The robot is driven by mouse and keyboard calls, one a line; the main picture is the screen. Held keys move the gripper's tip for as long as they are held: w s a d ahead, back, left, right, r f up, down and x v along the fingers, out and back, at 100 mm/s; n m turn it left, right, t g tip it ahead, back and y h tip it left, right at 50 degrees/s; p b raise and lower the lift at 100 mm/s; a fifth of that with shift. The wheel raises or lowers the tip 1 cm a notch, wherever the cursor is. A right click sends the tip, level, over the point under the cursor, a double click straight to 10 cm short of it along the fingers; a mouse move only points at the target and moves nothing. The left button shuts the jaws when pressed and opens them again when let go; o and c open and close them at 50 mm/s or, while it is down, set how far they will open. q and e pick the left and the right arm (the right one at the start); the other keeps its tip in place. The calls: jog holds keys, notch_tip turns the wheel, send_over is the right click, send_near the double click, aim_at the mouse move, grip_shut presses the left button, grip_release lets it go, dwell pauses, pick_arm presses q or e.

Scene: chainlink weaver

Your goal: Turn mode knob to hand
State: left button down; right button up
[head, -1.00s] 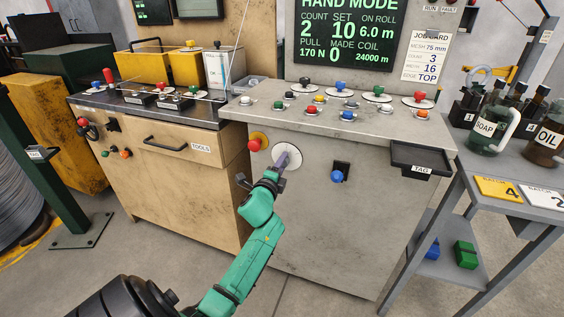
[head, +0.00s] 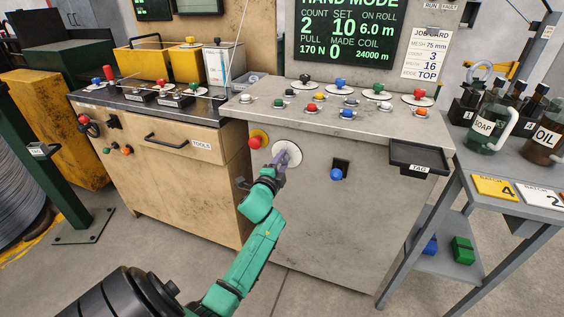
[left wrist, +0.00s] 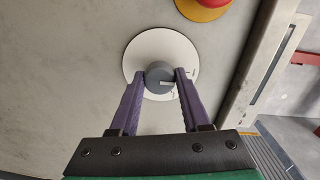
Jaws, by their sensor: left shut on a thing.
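The mode knob (left wrist: 159,77) is a grey round knob with a pale pointer mark, set on a white disc (left wrist: 146,48) on the front of the grey console. In the left wrist view the pointer lies toward the right of the picture. My left gripper (left wrist: 160,80) has its purple fingers on both sides of the knob, shut on it. In the head view the white disc (head: 287,152) shows and my left gripper (head: 280,160) covers most of the knob. The screen (head: 347,32) reads HAND MODE. My right gripper is not in view.
A red button on a yellow base (head: 256,140) sits just left of the disc. A blue knob (head: 337,174) is to its right, and a black TAG tray (head: 418,160) juts out farther right. Several coloured knobs stand on the console top (head: 385,124).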

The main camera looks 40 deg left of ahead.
pick_arm(q)
jog(key=shift+c, duration=1.9)
grip_release()
jog(key=v, duration=1.4)
jog(key=shift+s, duration=0.3)
jog(key=shift+f, duration=0.15)
